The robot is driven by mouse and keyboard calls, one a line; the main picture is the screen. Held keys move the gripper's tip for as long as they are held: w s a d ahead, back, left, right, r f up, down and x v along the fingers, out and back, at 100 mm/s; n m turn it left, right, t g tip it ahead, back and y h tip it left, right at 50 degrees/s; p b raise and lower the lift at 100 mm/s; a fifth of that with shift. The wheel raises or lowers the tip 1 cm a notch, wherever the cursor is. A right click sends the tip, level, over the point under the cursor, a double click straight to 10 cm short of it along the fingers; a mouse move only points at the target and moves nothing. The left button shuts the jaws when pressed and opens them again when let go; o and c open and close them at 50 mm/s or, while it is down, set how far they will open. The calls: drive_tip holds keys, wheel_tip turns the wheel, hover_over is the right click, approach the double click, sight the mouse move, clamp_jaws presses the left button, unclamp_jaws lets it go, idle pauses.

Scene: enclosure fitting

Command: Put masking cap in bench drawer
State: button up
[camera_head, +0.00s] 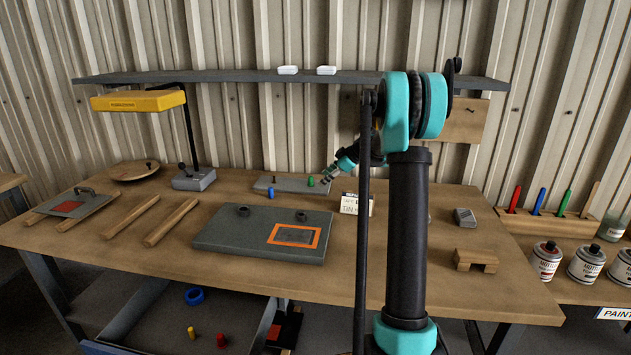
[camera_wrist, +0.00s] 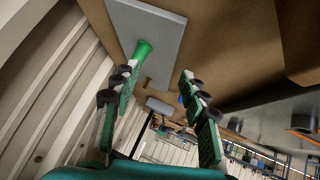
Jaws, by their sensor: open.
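A green masking cap (camera_head: 311,181) stands on a small grey plate (camera_head: 262,186) towards the back of the bench. My gripper (camera_head: 326,174) is open and empty, just right of the green cap. In the wrist view the green cap (camera_wrist: 143,49) shows just beyond the left fingertip of my gripper (camera_wrist: 158,76); contact cannot be told.
A grey enclosure panel (camera_head: 225,238) with an orange frame (camera_head: 283,242) lies mid-bench. A small sign (camera_head: 356,204), a wooden block (camera_head: 476,260) and wooden bars (camera_head: 170,221) stand or lie around it. A lamp (camera_head: 140,101) and a shelf (camera_head: 230,77) are above the bench.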

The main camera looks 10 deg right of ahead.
drive_tip(key=w+a+r+n+g+h, duration=0.3)
drive_tip(key=a+r+n+h, duration=0.65)
drive_tip(key=r+n, duration=0.3)
approach(311, 177)
drive_tip(key=shift+n+h, duration=0.25)
drive_tip(key=x, duration=0.5)
drive_tip(key=shift+w+a, duration=0.15)
drive_tip(key=shift+w, duration=0.15)
drive_tip(key=shift+x, duration=2.75)
drive_tip(key=shift+a, duration=0.2)
drive_tip(key=shift+c, duration=0.3)
drive_tip(key=c, duration=0.8)
